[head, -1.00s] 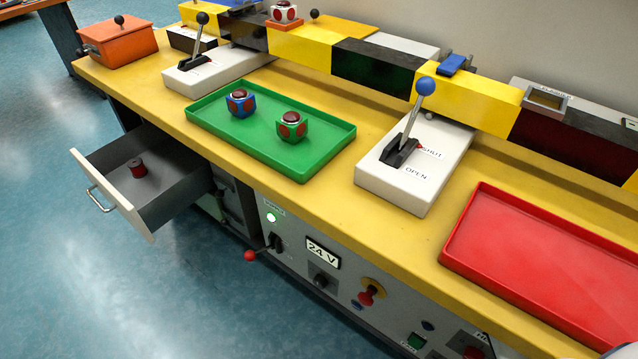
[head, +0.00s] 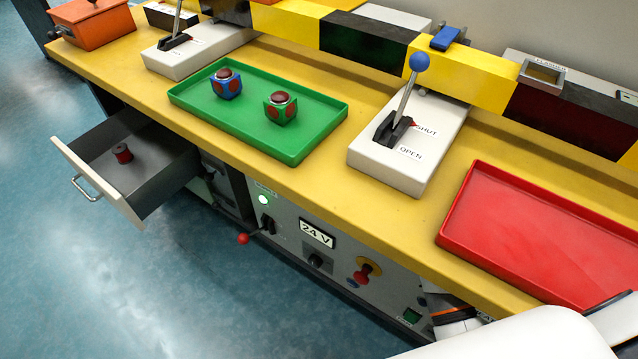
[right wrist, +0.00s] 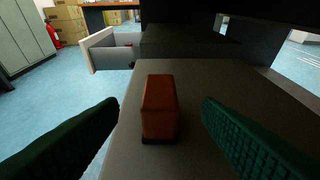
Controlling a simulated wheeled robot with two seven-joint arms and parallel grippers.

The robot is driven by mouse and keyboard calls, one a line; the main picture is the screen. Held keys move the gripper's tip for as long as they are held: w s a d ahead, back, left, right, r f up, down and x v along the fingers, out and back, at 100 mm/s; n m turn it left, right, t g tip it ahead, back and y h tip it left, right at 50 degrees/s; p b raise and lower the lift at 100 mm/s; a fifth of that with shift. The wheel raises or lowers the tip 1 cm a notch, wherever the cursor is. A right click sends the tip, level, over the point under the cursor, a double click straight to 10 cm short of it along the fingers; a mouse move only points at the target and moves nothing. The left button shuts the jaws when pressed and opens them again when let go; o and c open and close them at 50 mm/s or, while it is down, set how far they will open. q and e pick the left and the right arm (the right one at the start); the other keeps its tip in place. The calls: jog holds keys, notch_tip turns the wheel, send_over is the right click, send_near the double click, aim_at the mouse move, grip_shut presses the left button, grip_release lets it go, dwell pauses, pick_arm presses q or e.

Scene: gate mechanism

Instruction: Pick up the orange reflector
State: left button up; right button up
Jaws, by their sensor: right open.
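The orange reflector (right wrist: 160,105), a small upright block, stands on a dark grey surface in the right wrist view. My right gripper (right wrist: 160,125) is open, with one dark green ribbed finger on each side of the reflector and a visible gap on both sides. Neither finger appears to touch it. I cannot make out the reflector in the head view. My left gripper is in neither current view.
The yellow bench (head: 300,175) bears a green tray (head: 310,145) with two lamp blocks, lever boxes and a red tray (head: 540,235). An open drawer (head: 100,165) holds a small red spool (head: 122,153). My white arm covers the lower right.

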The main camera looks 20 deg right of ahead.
jog(key=x, duration=0.5)
jog(key=shift+w+a+r+b, duration=0.1)
jog(key=shift+w+r+b, duration=0.05)
jog(key=shift+b, duration=0.2)
jog(key=shift+w+a, duration=0.25)
jog(key=shift+w, duration=0.05)
pick_arm(q)
jog(key=r, duration=0.3)
jog(key=shift+w, duration=0.25)
pick_arm(e)
jog(key=c, duration=1.1)
